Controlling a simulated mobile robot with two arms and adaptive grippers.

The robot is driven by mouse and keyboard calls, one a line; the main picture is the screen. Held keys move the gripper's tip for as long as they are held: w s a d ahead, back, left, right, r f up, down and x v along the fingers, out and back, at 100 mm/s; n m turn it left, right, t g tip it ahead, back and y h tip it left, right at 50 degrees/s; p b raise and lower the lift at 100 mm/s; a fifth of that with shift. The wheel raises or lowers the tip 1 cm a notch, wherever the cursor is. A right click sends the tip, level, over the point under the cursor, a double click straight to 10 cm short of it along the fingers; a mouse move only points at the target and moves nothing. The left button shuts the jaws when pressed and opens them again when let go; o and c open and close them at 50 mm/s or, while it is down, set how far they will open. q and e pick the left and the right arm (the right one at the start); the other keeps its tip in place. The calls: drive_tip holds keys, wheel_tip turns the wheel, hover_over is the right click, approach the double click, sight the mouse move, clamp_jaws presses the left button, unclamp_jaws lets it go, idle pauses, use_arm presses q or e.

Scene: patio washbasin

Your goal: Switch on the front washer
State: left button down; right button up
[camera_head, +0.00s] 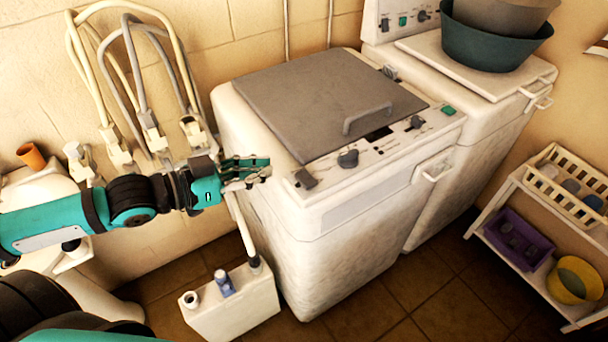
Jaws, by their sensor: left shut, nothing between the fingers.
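The front washer (345,215) is a white top-loading machine with a shut grey lid (325,95) and a grey handle on it. Its control panel (375,150) runs along the front edge of the top. The panel has a dark grey switch (305,179) at the left corner, a dark knob (348,159), a smaller knob (416,122), a dark display and a green button (448,110) at the right end. My left gripper (264,169) is shut and empty, just left of the panel's left corner, apparently apart from the washer. My right gripper is not in view.
A second white machine (480,110) with bowls (495,45) on top stands behind right. A white jug (232,303) stands on the floor at front left. Hoses and taps (120,145) line the left wall. A white shelf (515,245) with baskets is at right.

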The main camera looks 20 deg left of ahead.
use_arm(q)
drive_tip(key=shift+w+d+b, duration=0.55)
drive_tip(key=shift+w+d, duration=0.1)
drive_tip(key=shift+w, duration=0.2)
drive_tip(key=p, duration=0.2)
hover_over(304, 190)
drive_tip(key=shift+w+a+f, duration=0.1)
drive_tip(key=shift+a+f, duration=0.1)
drive_tip(key=shift+f, duration=0.7)
drive_tip(key=f, duration=0.3)
drive_tip(key=shift+d+p, duration=0.2)
drive_tip(key=shift+p, duration=0.1)
drive_tip(key=shift+s+f, duration=0.2)
drive_tip(key=shift+f, duration=0.55)
drive_tip(key=shift+f, duration=0.15)
